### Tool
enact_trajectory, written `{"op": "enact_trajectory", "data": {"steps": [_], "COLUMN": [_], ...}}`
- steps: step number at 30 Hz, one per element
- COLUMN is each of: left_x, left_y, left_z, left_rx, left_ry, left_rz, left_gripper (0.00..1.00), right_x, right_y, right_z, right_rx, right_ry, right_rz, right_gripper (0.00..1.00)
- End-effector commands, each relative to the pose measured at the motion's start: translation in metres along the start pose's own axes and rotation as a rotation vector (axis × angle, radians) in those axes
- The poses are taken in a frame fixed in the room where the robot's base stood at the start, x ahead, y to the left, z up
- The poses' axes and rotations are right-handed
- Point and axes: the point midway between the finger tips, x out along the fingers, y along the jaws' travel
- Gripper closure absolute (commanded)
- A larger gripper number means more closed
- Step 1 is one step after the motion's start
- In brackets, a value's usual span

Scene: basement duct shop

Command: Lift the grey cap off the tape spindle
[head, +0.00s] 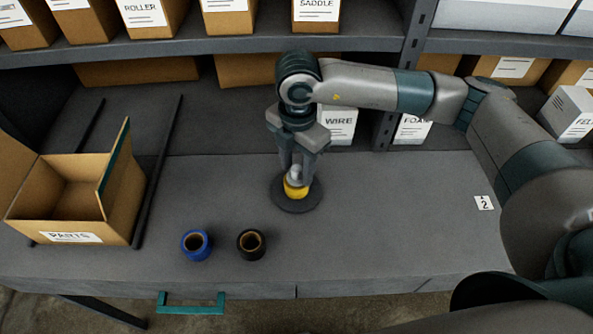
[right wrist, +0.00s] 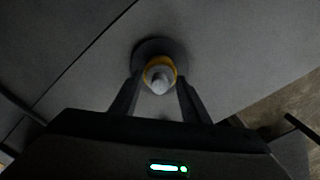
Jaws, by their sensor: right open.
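The tape spindle stands upright on the bench with a round dark base (head: 297,203). A yellow tape roll (head: 295,190) sits on the spindle. The grey cap (head: 295,174) tops it, and it shows as a pale cone in the right wrist view (right wrist: 159,82). My right gripper (head: 297,177) points down over the spindle, its fingers open on either side of the cap. In the right wrist view the fingers (right wrist: 158,92) flank the cap and yellow roll with gaps visible. My left gripper is not in view.
A blue tape roll (head: 196,245) and a black tape roll (head: 251,244) lie on the bench in front, left of the spindle. An open PARTS box (head: 75,203) stands at the left. Shelves with cartons line the back.

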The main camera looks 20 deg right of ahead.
Motion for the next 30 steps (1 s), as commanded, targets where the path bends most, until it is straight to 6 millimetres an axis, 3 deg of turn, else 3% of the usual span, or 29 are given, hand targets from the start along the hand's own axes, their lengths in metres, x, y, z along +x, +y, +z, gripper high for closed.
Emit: {"op": "enact_trajectory", "data": {"steps": [9, 14, 15, 30], "left_x": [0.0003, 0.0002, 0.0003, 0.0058], "left_y": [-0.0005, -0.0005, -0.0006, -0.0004], "left_z": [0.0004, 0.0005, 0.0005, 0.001], "left_rx": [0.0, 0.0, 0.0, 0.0], "left_ry": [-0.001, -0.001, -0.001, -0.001], "left_rz": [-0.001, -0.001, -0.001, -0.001], "left_gripper": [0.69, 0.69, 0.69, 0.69], "right_x": [-0.0002, -0.0002, -0.0001, -0.0046], "right_y": [0.0, 0.0, 0.0, 0.0001], "right_z": [-0.0001, -0.0001, -0.0001, -0.0008], "right_rx": [0.0, 0.0, 0.0, -0.001], "right_ry": [0.0, 0.0, 0.0, 0.002], "right_rz": [0.0, 0.0, 0.0, -0.001], "right_gripper": [0.58, 0.96, 1.0, 1.0]}}
